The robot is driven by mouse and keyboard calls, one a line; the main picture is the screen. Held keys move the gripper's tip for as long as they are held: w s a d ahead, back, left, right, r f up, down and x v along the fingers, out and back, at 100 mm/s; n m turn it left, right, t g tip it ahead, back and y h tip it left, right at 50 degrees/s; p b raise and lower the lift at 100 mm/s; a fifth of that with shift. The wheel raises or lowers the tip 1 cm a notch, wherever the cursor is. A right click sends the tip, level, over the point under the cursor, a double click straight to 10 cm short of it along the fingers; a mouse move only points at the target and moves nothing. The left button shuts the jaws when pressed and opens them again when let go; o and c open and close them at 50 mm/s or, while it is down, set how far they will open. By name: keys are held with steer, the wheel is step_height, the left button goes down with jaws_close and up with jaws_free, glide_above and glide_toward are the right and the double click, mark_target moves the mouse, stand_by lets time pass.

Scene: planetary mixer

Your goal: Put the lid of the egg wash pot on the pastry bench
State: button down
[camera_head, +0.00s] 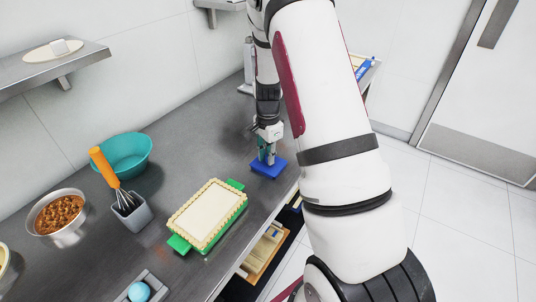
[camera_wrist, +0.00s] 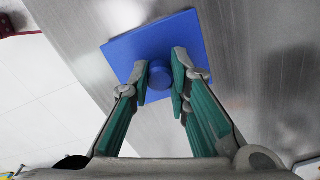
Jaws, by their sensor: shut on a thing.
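The lid is a flat blue square (camera_head: 270,170) with a round blue knob, at the right edge of the pastry bench (camera_head: 165,210) in the head view. In the wrist view the lid (camera_wrist: 125,52) shows from above against the grey metal bench top (camera_wrist: 255,60). My gripper (camera_head: 267,154) points down over the lid. In the wrist view my gripper (camera_wrist: 160,80) has its green-padded fingers on both sides of the knob (camera_wrist: 160,72), shut on it. The lid looks level, on or just above the bench; I cannot tell which. No egg wash pot can be made out.
A cream-topped cake (camera_head: 208,213) on a green board lies nearer on the bench. A teal bowl (camera_head: 125,157), a grey pot (camera_head: 131,213) with an orange-handled whisk and a steel bowl (camera_head: 60,215) of brown filling stand left. The bench is clear between the bowl and lid.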

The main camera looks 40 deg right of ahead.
steer(key=c, duration=1.5)
jaws_free()
steer(key=s+a+r+n+t, duration=0.1)
steer(key=a+r+n, duration=0.15)
steer(key=r, duration=0.75)
steer(key=s+a+r+n, duration=0.1)
steer(key=s+a+r, duration=0.15)
steer(key=r, duration=0.65)
steer(key=s+a+r+n+t, duration=0.1)
steer(key=s+a+r+n, duration=0.2)
steer(key=s+a+n, duration=0.2)
steer(key=s+a+r+n+t, duration=0.1)
steer(key=s+a+r+n, duration=0.2)
steer(key=s, duration=0.5)
steer(key=s+a+r+n+t+b, duration=0.1)
steer(key=s+a+r+n+t, duration=0.1)
steer(key=s+a+r+n, duration=0.2)
steer(key=shift+s+a+n, duration=1.3)
steer(key=shift+n, duration=0.15)
